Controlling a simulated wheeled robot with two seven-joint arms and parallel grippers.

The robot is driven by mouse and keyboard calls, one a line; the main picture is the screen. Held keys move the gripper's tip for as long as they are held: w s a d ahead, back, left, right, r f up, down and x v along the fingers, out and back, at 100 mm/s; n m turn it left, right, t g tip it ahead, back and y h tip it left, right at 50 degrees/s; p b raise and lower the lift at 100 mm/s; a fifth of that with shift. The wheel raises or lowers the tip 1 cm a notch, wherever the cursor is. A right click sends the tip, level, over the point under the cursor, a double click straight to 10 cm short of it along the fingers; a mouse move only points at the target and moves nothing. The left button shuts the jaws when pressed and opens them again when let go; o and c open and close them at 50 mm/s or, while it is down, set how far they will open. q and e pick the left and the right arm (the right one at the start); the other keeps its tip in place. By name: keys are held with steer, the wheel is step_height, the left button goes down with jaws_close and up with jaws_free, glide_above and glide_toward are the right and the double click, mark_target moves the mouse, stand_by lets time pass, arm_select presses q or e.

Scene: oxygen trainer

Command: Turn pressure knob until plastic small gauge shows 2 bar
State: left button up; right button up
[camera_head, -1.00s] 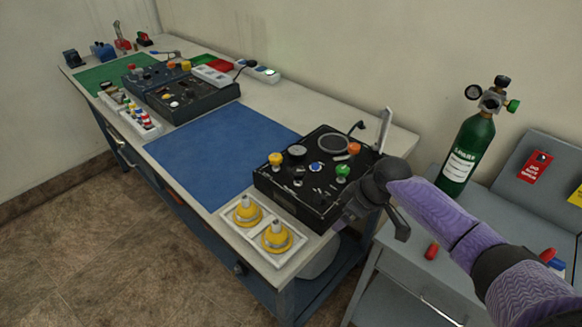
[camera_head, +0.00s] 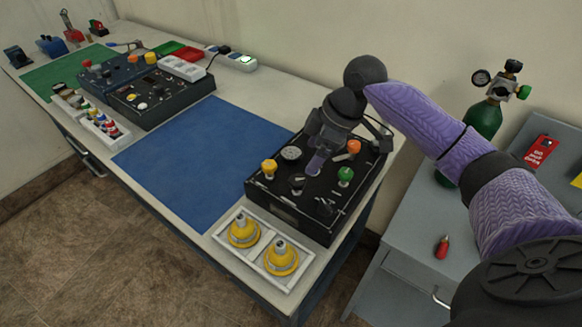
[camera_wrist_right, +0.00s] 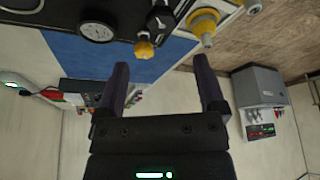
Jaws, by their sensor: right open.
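The black trainer panel (camera_head: 265,199) stands at the front end of the bench. It carries a yellow knob (camera_head: 268,168), a small round gauge (camera_head: 291,153), a green knob (camera_head: 345,175), an orange knob (camera_head: 353,146) and a black knob (camera_head: 325,207). I cannot tell which is the pressure knob. My right gripper (camera_head: 316,163) is above the panel's middle and hides part of it. In the right wrist view my right gripper (camera_wrist_right: 163,82) is open and empty, and the gauge (camera_wrist_right: 97,28) is too small to read. My left gripper is out of view.
A white tray (camera_head: 263,264) with two yellow fittings sits in front of the panel. A blue mat (camera_head: 200,160) lies left of it. A green cylinder (camera_head: 484,122) stands at the right, partly behind my arm. A red-handled item (camera_head: 441,247) lies on the grey surface.

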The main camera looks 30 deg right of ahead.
mark_target(297, 180)
steer(key=b+x, duration=0.2)
steer(key=x, duration=0.6)
steer(key=shift+s, duration=0.15)
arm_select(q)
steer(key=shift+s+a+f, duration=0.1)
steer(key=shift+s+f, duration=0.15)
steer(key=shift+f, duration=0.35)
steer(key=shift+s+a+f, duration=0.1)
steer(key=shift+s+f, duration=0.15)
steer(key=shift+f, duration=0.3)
arm_select(e)
jaws_close()
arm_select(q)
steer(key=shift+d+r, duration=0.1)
